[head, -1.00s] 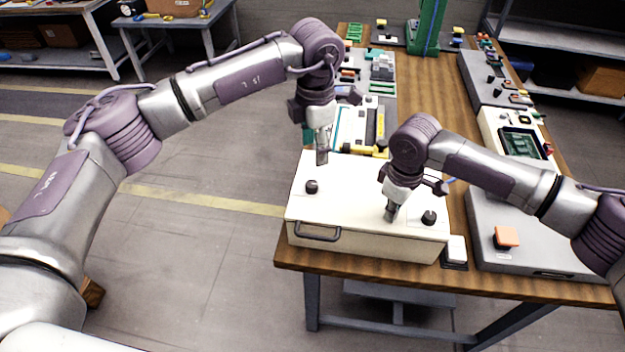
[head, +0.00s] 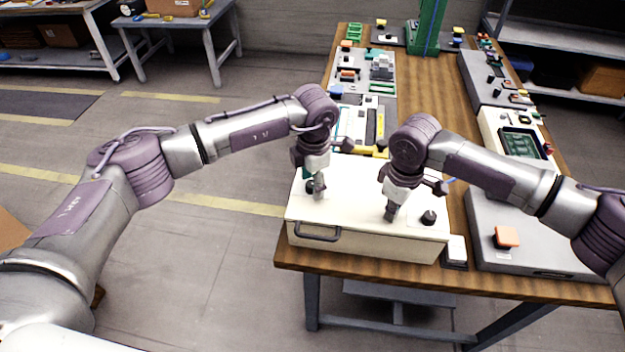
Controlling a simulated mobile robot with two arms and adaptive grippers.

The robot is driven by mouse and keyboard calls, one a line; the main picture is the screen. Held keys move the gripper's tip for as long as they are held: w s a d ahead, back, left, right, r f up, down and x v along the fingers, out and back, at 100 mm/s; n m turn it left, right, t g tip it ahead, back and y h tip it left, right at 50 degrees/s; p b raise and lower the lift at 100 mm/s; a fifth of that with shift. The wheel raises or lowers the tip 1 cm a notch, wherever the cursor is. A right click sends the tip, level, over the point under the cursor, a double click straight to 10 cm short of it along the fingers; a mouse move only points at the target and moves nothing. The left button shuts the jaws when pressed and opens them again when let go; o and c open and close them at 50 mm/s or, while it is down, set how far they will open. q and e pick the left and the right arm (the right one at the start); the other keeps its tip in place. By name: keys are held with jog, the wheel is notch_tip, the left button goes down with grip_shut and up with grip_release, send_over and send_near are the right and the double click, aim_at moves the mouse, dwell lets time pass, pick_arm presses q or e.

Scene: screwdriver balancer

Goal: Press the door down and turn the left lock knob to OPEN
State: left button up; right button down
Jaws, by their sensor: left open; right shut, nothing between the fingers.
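The cream box (head: 350,238) stands at the near end of the wooden table, with its flat door (head: 353,205) on top and a dark handle (head: 317,232) on its front. The left lock knob (head: 309,187) is black and partly hidden by my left gripper (head: 318,191). That gripper points down right at the knob, open; whether the fingers touch it I cannot tell. My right gripper (head: 391,213) is shut and empty, its tips down at the door's surface near the right lock knob (head: 429,218). Any OPEN marking is too small to read.
A grey panel with an orange button (head: 506,236) lies right of the box. A small white-topped block (head: 456,249) sits beside the box's front right corner. Boards with parts (head: 365,75) and a green post (head: 428,25) stand farther back.

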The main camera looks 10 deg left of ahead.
jog(key=shift+s+f, duration=0.15)
jog(key=shift+f, duration=0.05)
pick_arm(q)
grip_shut()
jog(key=shift+n, duration=0.3)
jog(key=n, duration=0.3)
jog(key=shift+n, duration=0.3)
jog(key=n, duration=0.4)
jog(key=shift+g, duration=0.3)
jog(key=n, duration=0.5)
jog(key=shift+w+n, duration=0.1)
jog(key=shift+n, duration=2.2)
pick_arm(e)
jog(key=shift+d, duration=0.1)
